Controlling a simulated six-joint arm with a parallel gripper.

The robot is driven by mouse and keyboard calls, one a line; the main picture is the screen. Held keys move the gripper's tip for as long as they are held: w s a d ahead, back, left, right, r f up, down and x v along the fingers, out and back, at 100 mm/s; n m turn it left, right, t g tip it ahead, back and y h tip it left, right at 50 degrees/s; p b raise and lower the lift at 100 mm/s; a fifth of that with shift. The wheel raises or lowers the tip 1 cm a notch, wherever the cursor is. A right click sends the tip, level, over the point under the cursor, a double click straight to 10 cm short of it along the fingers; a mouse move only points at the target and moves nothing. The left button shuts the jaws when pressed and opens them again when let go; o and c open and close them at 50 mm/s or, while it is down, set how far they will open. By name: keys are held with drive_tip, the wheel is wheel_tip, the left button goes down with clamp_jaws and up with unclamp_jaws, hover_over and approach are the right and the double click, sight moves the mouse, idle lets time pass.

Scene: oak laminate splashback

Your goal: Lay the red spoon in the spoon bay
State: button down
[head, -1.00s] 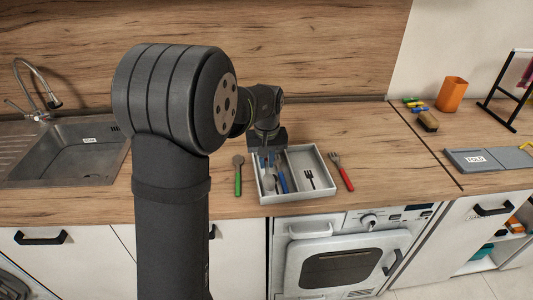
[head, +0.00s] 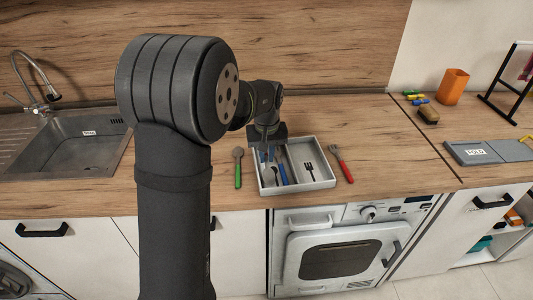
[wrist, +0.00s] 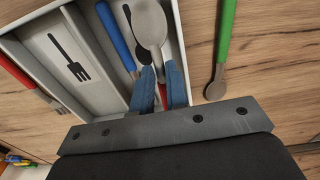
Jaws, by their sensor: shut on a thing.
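My gripper (wrist: 163,92) has blue fingertips and is shut on a spoon, taken as the red spoon (wrist: 150,24). In the head view, my gripper (head: 268,155) is over the left bay of the white cutlery tray (head: 312,187), with the spoon's bowl low in that bay. I cannot tell whether the spoon touches the floor. A blue-handled utensil (wrist: 115,36) lies beside it in the same bay. A dark marking there is mostly covered.
The tray's right bay has a fork marking (head: 309,169). A green-handled spoon (head: 238,168) lies on the counter left of the tray, a red fork (head: 342,164) to its right. The sink (head: 75,150) is far left.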

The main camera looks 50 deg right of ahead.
drive_tip(key=shift+f, duration=0.35)
drive_tip(key=c, duration=1.3)
unclamp_jaws()
drive_tip(key=shift+c, duration=0.2)
drive_tip(key=shift+r, duration=0.1)
wheel_tip(320, 180, up, 17)
drive_tip(key=shift+s+a+r, duration=0.15)
drive_tip(key=shift+s+a, duration=0.15)
drive_tip(key=f, duration=1.7)
drive_tip(key=shift+w+d+f, duration=0.2)
drive_tip(key=shift+w+d, duration=0.1)
